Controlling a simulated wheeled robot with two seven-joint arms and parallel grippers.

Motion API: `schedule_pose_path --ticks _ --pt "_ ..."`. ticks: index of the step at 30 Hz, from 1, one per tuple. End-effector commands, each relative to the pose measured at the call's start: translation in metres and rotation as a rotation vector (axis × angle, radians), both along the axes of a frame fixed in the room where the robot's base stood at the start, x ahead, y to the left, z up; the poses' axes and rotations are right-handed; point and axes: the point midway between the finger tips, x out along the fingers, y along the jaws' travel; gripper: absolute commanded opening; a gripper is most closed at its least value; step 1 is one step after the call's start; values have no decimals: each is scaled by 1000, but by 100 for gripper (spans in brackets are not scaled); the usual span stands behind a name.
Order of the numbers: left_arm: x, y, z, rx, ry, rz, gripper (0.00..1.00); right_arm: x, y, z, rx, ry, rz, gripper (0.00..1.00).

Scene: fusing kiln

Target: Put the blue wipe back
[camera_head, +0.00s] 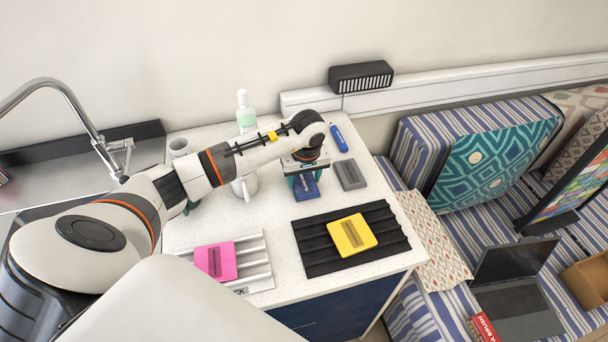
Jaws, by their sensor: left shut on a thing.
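The blue wipe (305,190) is a small dark blue block near the back middle of the white counter. My left gripper (304,174) points down over it and is shut on it. The gripper hides the wipe's far part, and I cannot tell whether the wipe touches the counter. A yellow wipe (352,234) lies on a black ridged tray (316,262) at the front right. A pink wipe (216,262) lies on a white ridged tray (256,268) at the front left. A grey block (350,174) lies just right of the blue wipe. My right gripper is out of view.
A blue marker-like item (339,138) lies at the back right of the counter (280,220). A sink is at left, a striped sofa at right. Bare counter lies before the blue wipe.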

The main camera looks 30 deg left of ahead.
Motion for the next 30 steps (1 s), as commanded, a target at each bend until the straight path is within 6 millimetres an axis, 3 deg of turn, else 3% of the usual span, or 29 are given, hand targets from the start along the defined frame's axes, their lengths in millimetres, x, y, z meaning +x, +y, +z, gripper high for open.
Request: schedule_pose_path --ticks 5,6,10,22,30 --pt "0 1 -4 1 -1 1 28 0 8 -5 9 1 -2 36" --pt "0 0 -3 1 -1 1 61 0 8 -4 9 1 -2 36" --pt "0 0 -2 1 -1 1 80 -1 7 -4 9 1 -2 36" --pt "0 0 5 1 -2 0 80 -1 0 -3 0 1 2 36" --pt "-4 -6 57 1 -6 -1 80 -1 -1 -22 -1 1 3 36"
